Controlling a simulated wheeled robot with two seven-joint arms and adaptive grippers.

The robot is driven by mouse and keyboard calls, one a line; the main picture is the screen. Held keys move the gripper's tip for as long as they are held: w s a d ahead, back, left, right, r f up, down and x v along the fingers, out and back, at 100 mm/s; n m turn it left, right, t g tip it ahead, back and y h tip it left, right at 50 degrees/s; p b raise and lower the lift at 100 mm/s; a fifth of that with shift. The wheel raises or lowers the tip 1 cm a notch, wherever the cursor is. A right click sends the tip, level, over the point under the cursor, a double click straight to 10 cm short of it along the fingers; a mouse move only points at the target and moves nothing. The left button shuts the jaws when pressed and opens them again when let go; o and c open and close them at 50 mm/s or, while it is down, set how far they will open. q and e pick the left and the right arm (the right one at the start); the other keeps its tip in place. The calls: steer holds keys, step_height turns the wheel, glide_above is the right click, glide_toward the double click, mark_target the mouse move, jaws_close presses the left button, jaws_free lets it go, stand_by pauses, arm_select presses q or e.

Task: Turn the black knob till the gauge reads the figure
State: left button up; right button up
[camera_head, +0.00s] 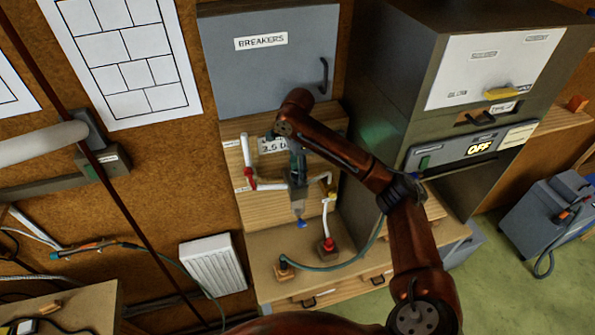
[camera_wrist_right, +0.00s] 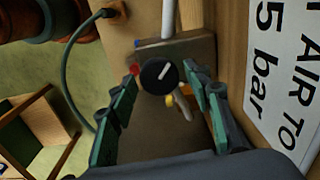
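The black knob (camera_wrist_right: 158,76) shows in the right wrist view as a round dial with a white pointer line slanting to the upper right. My right gripper (camera_wrist_right: 166,84) is open, its green-padded fingers on either side of the knob with gaps visible. I cannot tell how far the fingertips are from it in depth. In the head view my right gripper (camera_head: 297,165) is at the pipework below the breaker box and hides the knob. A sign (camera_wrist_right: 285,80) reads "AIR TO" and "5 bar", partly cut off. I cannot make out the gauge face. My left gripper is not in view.
The grey breaker box (camera_head: 270,60) hangs above the pipework. A red-handled valve (camera_head: 249,180) and a white pipe with a red fitting (camera_head: 327,243) are close by. A green hose (camera_head: 345,264) loops over the bench. A grey cabinet stands to the right.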

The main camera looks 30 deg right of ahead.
mark_target(297, 173)
steer(key=shift+o, duration=0.6)
step_height(297, 173, up, 12)
steer(key=shift+a, duration=0.1)
stand_by(0.5)
